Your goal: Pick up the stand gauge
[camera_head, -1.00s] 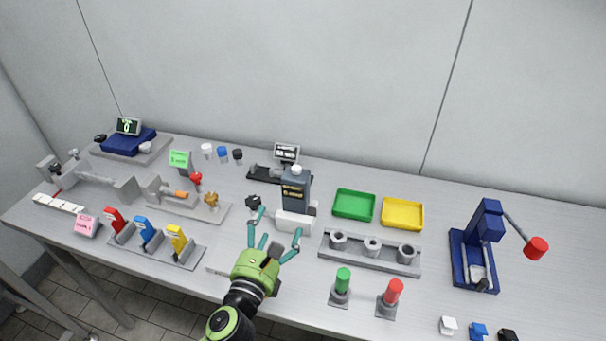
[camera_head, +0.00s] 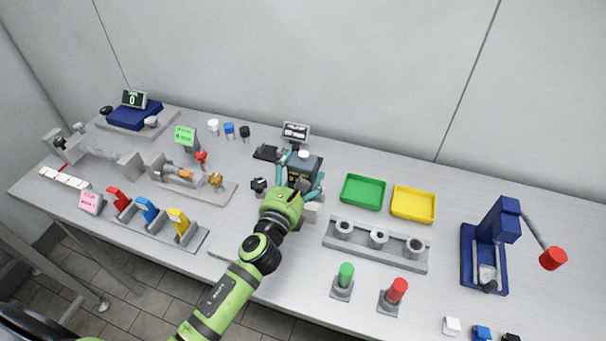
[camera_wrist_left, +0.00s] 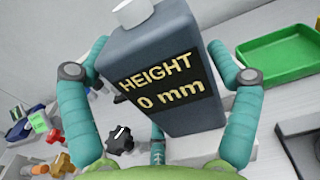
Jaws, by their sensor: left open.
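The stand gauge (camera_head: 304,168) is a dark blue-grey upright box with a white cap, standing on the table. In the left wrist view the gauge (camera_wrist_left: 165,85) fills the middle, looks tilted, and its black display reads "HEIGHT 0 mm" in yellow. My left gripper (camera_head: 302,178) is at the gauge with its teal fingers open. In the left wrist view one finger shows on each side of it and a third shows low in front. I cannot tell whether any finger touches it. The gauge's lower part is mostly hidden by the gripper in the head view.
A black knob (camera_head: 258,186) stands just left of the gripper. A small display (camera_head: 296,131) stands behind the gauge. Green (camera_head: 363,191) and yellow (camera_head: 413,204) trays and a grey block with rings (camera_head: 375,247) lie to the right.

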